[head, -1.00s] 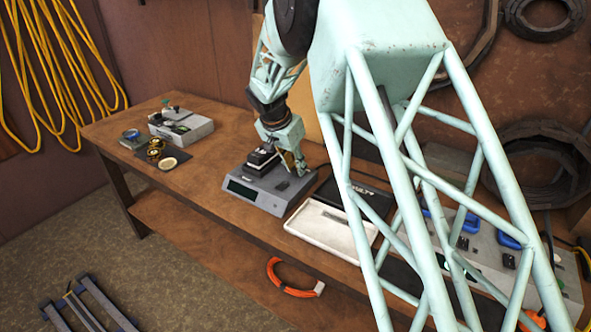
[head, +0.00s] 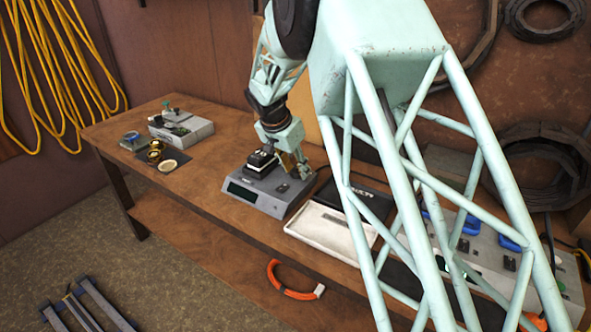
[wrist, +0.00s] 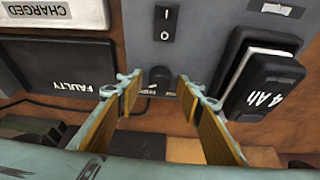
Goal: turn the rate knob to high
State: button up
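The rate knob (wrist: 160,80) is a small dark knob on the grey charger (wrist: 205,50), at the charger's edge in the wrist view. The lettering beside it is partly covered and too small to read. My gripper (wrist: 151,78) is open, with one finger on each side of the knob. I cannot tell whether the fingers touch it. In the head view my gripper (head: 292,167) is over the back right part of the charger (head: 262,203), and the knob cannot be made out there.
A battery marked 4 Ah (wrist: 265,82) sits on the charger beside my right finger. A 0/1 rocker switch (wrist: 167,22) is on the charger. A black FAULTY tray (wrist: 65,68) and a white CHARGED tray (wrist: 55,12) lie beside it. Bare bench (head: 210,170) is left of the charger.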

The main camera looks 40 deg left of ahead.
jog(key=shift+r, duration=0.1)
jog(key=v, duration=1.1)
jog(key=shift+s+r, duration=0.15)
jog(key=shift+r, duration=0.25)
jog(key=shift+d, duration=0.1)
